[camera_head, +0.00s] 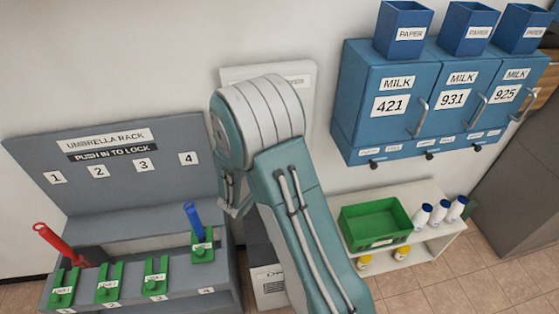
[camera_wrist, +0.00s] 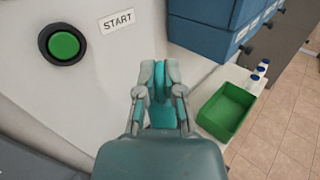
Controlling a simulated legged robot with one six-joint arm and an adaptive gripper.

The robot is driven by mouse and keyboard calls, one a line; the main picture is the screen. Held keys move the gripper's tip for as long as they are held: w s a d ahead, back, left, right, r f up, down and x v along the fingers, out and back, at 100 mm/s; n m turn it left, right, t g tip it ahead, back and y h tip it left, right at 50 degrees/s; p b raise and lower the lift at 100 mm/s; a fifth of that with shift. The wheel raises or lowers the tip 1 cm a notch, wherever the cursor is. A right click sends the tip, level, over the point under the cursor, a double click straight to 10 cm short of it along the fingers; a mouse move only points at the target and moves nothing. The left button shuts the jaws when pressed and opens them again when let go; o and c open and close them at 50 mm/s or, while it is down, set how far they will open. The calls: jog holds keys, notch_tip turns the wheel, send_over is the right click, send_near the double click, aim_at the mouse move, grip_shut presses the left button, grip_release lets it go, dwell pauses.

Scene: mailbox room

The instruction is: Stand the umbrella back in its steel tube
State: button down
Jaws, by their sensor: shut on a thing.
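My gripper (camera_wrist: 160,80) shows in the wrist view, its two grey fingers close together around a bright teal thing (camera_wrist: 161,115); too little of it shows to tell whether it is an umbrella. The grey umbrella rack (camera_head: 125,185) stands at the left with positions numbered 1 to 4. A red umbrella handle (camera_head: 55,240) leans up at position 1. A blue handle (camera_head: 193,218) stands at position 4. No handle shows at 2 and 3. Green latches (camera_head: 108,283) line the front. I cannot make out the tube openings.
A green START button (camera_wrist: 64,45) is on the pale panel in the wrist view. Blue numbered mailboxes (camera_head: 435,100) hang at the right. Below them, a low shelf (camera_head: 425,200) holds a green bin (camera_head: 375,222) and white bottles (camera_head: 440,212). Tiled floor is clear at lower right.

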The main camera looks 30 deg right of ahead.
jog(key=shift+r, duration=2.7)
notch_tip(320, 180, up, 11)
notch_tip(320, 180, up, 7)
jog(key=shift+s+f, duration=0.1)
jog(key=shift+f, duration=0.05)
